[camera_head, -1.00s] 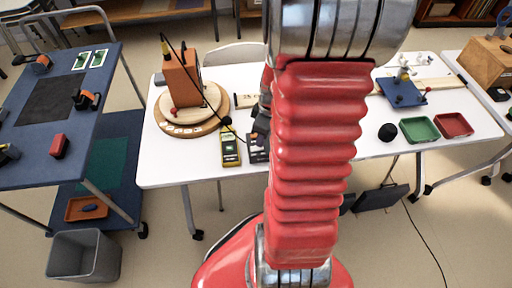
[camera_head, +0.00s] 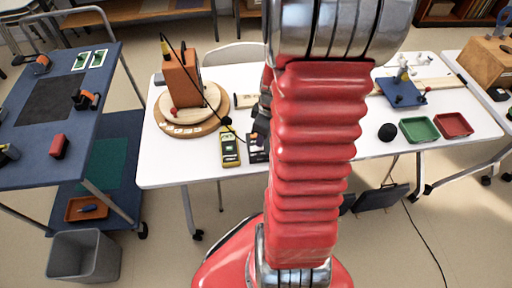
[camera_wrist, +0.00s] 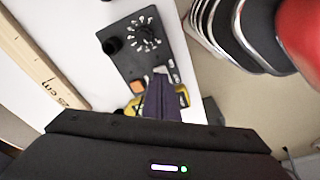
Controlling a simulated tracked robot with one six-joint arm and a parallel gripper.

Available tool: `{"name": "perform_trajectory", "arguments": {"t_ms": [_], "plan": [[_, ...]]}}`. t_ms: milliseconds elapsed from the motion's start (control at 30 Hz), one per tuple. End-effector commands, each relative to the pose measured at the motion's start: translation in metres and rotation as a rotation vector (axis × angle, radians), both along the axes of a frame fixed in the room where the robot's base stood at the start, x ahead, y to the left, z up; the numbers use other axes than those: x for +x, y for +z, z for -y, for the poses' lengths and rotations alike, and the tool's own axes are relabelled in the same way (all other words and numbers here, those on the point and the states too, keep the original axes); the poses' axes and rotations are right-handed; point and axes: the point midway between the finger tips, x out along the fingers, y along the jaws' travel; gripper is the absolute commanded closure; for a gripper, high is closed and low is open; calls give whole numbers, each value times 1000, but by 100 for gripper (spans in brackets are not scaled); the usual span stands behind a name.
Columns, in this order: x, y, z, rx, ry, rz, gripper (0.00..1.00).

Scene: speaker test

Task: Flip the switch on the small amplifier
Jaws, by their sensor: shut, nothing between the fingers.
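In the head view the dark box (camera_head: 257,156) stands at the table's front edge, partly hidden by my arm. My gripper (camera_wrist: 161,74) is shut and empty. Its dark fingers reach over the lower end of the amplifier's face, just right of the orange part. I cannot tell whether the tips touch it. The switch itself cannot be made out clearly.
A yellow meter (camera_head: 230,152) stands left of the amplifier. A wooden ruler (camera_wrist: 40,55) lies to its left in the wrist view. An orange box (camera_head: 181,78) stands on a round wooden base behind. Green (camera_head: 419,130) and red (camera_head: 453,125) trays sit at right.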

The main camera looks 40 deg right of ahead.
Motion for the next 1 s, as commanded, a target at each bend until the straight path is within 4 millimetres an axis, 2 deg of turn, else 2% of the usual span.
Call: {"name": "perform_trajectory", "arguments": {"t_ms": [1000], "plan": [[0, -11, 0, 1, 0, 0, 100]]}}
